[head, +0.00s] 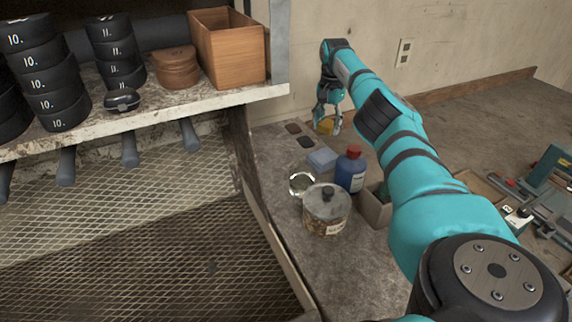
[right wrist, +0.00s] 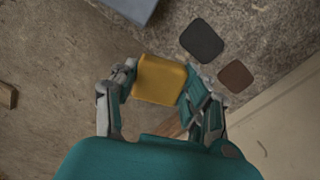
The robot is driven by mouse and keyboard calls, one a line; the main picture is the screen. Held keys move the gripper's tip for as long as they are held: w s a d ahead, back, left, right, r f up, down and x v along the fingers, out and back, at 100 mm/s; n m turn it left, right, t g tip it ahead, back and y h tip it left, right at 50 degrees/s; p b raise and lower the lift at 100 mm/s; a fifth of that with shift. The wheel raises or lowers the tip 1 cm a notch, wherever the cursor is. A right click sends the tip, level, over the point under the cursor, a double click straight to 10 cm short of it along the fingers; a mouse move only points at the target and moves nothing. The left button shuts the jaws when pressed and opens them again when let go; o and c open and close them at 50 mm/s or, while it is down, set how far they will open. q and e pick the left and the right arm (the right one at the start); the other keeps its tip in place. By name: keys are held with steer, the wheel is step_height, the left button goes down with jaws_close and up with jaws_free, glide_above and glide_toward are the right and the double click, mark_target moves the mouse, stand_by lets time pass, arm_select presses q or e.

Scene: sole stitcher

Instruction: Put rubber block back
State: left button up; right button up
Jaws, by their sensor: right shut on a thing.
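A yellow-orange rubber block (right wrist: 160,79) is held between the fingers of my right gripper (right wrist: 158,92) in the right wrist view. The fingers touch it on its left and right sides. In the head view the right gripper (head: 328,122) hangs at the back of the counter, with the block (head: 325,126) partly hidden by the fingers. A dark pad (right wrist: 202,41) and a brown pad (right wrist: 235,76) lie flat on the counter near the block. They also show in the head view as a dark patch (head: 305,142) and a brown patch (head: 293,128). My left gripper is not in view.
A light blue box (head: 321,160), a blue bottle with a red cap (head: 351,172), a lidded jar (head: 326,210), a glass ring (head: 301,184) and an open carton (head: 374,210) stand on the counter (head: 275,150). A wall rises behind. Tools (head: 520,205) lie at right.

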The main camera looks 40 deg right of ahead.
steer(key=shift+w+d+f, duration=0.1)
steer(key=shift+w+f, duration=0.05)
steer(key=shift+f, duration=0.25)
steer(key=shift+w, duration=0.1)
steer(key=shift+a, duration=0.35)
steer(key=p, duration=0.5)
glide_above(284, 168)
steer(key=shift+r, duration=0.15)
step_height(284, 168, down, 3)
steer(key=shift+f+p, duration=0.2)
steer(key=shift+p, duration=0.85)
steer(key=shift+f, duration=0.3)
steer(key=o, duration=1.1)
steer(key=shift+r, duration=0.1)
